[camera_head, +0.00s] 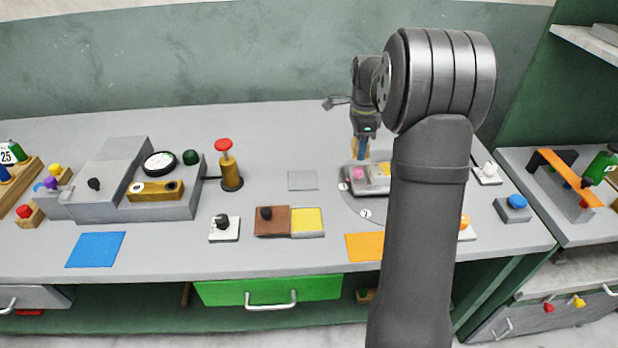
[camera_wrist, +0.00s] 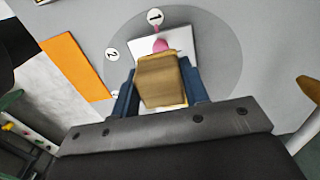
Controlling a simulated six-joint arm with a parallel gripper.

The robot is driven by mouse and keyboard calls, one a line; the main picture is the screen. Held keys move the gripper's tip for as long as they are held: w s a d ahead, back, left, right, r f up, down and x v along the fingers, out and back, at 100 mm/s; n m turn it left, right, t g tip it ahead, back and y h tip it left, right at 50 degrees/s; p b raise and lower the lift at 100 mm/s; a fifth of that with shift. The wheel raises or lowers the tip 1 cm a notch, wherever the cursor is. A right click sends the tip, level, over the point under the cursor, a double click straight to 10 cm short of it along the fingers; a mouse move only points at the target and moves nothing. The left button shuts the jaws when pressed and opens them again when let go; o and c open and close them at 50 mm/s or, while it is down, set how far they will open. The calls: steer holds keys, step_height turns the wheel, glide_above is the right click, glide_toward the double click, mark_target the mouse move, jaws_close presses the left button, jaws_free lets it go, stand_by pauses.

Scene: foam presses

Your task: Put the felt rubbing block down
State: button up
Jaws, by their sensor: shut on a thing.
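The felt rubbing block, a tan block (camera_wrist: 160,80), is between the two blue fingers of my gripper (camera_wrist: 158,90) in the wrist view. The gripper is shut on it.
An orange mat (camera_head: 364,246) lies in front of the disc. A brown and yellow tray (camera_head: 272,221), a white-based black knob (camera_head: 224,228) and a red-topped post (camera_head: 230,168) stand to the left. A pale square (camera_head: 302,180) on the bench is bare. A blue button (camera_head: 516,204) is at right.

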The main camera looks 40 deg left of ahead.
steer(key=s+a+f, duration=0.1)
steer(key=s+a, duration=0.2)
steer(key=s, duration=0.1)
glide_above(302, 179)
step_height(302, 179, down, 7)
steer(key=shift+s+r, duration=0.1)
steer(key=shift+f, duration=2)
steer(key=o, duration=0.9)
steer(key=shift+f, duration=0.15)
steer(key=shift+o, duration=0.2)
step_height(302, 179, up, 12)
steer(key=shift+r, duration=0.2)
